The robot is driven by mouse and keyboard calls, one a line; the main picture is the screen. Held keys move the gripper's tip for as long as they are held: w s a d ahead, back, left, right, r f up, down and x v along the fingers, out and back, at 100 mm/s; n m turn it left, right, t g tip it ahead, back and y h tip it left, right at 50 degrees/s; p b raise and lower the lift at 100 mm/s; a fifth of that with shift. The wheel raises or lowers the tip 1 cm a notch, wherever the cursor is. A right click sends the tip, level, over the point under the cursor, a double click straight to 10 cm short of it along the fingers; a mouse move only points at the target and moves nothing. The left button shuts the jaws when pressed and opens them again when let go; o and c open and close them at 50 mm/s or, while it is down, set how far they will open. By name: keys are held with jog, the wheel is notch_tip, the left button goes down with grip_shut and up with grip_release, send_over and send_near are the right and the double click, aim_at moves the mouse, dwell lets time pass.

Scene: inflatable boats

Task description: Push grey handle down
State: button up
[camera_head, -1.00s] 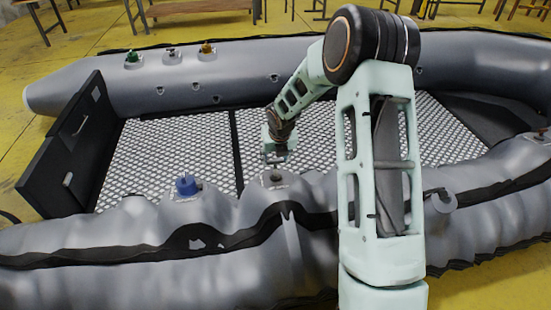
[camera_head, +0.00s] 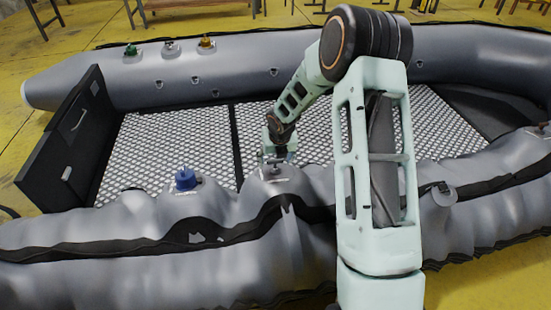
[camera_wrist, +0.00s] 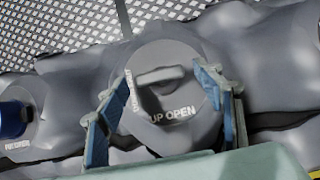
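The grey handle (camera_wrist: 158,76) is a raised grip on a round grey valve cap (camera_wrist: 166,56) marked "UP OPEN". In the head view the valve (camera_head: 273,175) sits on the near tube of the boat, partly hidden by my gripper (camera_head: 275,158). In the wrist view my gripper (camera_wrist: 163,72) is open, with one blue-grey finger on each side of the handle and nothing between them but the handle below. Whether the fingers touch the cap I cannot tell.
A blue valve (camera_head: 186,179) stands left of the grey one on the near tube (camera_head: 130,225). Green (camera_head: 131,50), grey (camera_head: 169,48) and orange (camera_head: 206,42) valves stand on the far tube. A black panel (camera_head: 62,140) rises at the left end. The mesh floor (camera_head: 170,145) is clear.

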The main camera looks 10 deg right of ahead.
jog(key=shift+r, duration=0.15)
jog(key=v, duration=1.1)
jog(key=shift+s+r, duration=0.2)
jog(key=shift+r, duration=0.1)
